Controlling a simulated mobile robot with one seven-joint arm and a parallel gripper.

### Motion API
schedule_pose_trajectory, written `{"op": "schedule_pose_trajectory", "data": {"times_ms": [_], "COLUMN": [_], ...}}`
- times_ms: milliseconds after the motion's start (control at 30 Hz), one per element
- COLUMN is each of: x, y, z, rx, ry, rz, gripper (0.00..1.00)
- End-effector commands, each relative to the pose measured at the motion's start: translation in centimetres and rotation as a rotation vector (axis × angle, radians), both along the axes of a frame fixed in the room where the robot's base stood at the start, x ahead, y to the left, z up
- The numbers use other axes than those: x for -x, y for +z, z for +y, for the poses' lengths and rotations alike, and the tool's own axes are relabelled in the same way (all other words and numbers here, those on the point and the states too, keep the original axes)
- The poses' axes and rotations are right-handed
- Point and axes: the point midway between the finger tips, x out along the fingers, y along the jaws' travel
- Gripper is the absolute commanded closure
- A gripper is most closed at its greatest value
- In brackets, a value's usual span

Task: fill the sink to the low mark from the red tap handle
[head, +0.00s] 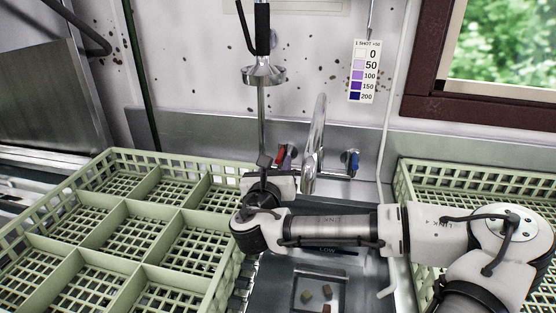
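The red tap handle (280,155) is on the left of the tall chrome faucet (316,140), against the steel back wall. A blue handle (350,161) is on its right. The steel sink (282,284) lies below, largely covered by my arm. A dark mark reading LOW (328,250) shows on its back wall just under my forearm. I cannot tell whether water is in the sink or running. My gripper (265,162) is just left of and below the red handle, seen from behind. Its fingers are mostly hidden, and contact with the handle is unclear.
A green divided rack (112,250) fills the left, and another green rack (470,178) stands at right. A hanging spray head (263,75) and its grey stem are above my gripper. A colour chart (363,72) hangs on the wall.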

Motion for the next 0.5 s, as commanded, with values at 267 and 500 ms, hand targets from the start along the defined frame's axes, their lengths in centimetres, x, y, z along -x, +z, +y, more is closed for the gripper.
{"op": "schedule_pose_trajectory", "data": {"times_ms": [267,500], "x": [-1.9,-2.0], "y": [0.0,-0.1], "z": [-0.4,-0.4], "rx": [-0.001,0.000], "ry": [0.000,0.000], "rz": [0.000,0.000], "gripper": [0.65,0.65]}}
